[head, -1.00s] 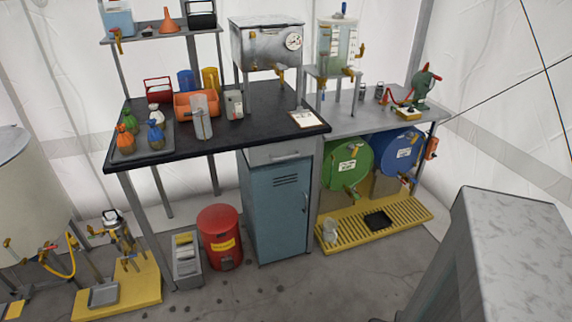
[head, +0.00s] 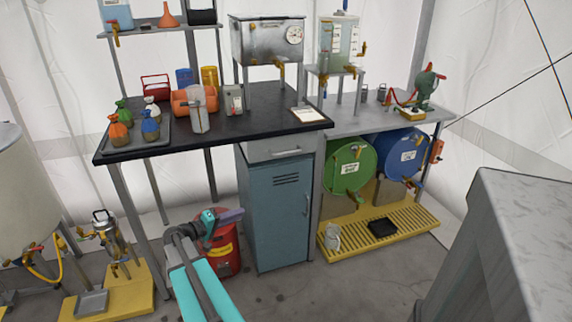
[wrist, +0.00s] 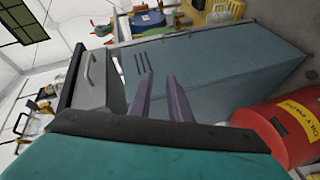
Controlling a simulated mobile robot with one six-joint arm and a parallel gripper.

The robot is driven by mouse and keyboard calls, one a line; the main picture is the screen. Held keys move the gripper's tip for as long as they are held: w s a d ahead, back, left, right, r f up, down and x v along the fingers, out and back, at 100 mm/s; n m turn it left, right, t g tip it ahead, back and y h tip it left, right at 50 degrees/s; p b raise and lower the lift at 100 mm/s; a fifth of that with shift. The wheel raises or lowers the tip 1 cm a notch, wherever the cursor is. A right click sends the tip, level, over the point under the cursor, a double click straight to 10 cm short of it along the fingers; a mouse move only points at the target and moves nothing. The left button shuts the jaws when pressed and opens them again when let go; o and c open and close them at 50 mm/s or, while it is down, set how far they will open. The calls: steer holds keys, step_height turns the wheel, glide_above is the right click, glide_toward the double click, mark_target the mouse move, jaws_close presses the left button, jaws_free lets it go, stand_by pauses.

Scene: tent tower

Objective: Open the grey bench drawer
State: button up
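The grey bench drawer (head: 275,149) sits under the right end of the black bench top, above a blue-grey cabinet (head: 276,212). It looks closed, with a bar handle (head: 286,153) across its front. In the wrist view the drawer (wrist: 98,92) appears turned on its side at the left, with its handle (wrist: 87,70) upright. My gripper (head: 238,215) is low in front of the cabinet's left side, below and left of the drawer. In the wrist view the two fingers of my gripper (wrist: 160,78) are apart with nothing between them.
A red bin (head: 228,262) stands behind my arm, left of the cabinet; it also shows in the wrist view (wrist: 285,128). The black bench top (head: 255,105) carries bottles, a tray and a clipboard. A grey metal block (head: 500,240) stands at the front right. Floor before the cabinet is clear.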

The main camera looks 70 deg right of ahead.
mark_target(287, 153)
steer(key=s+d+r+m+g+h+b, duration=0.1)
steer(key=s+d+r+g, duration=0.1)
steer(key=d+r, duration=0.3)
steer(key=s+d+r+m+g+h+b, duration=0.2)
steer(key=d+r, duration=0.3)
steer(key=r, duration=0.4)
steer(key=shift+s+d+r+m, duration=0.3)
steer(key=shift+s+d, duration=0.1)
steer(key=shift+s, duration=0.4)
steer(key=x, duration=1.3)
steer(key=shift+s+d+r, duration=0.1)
steer(key=shift+d, duration=0.25)
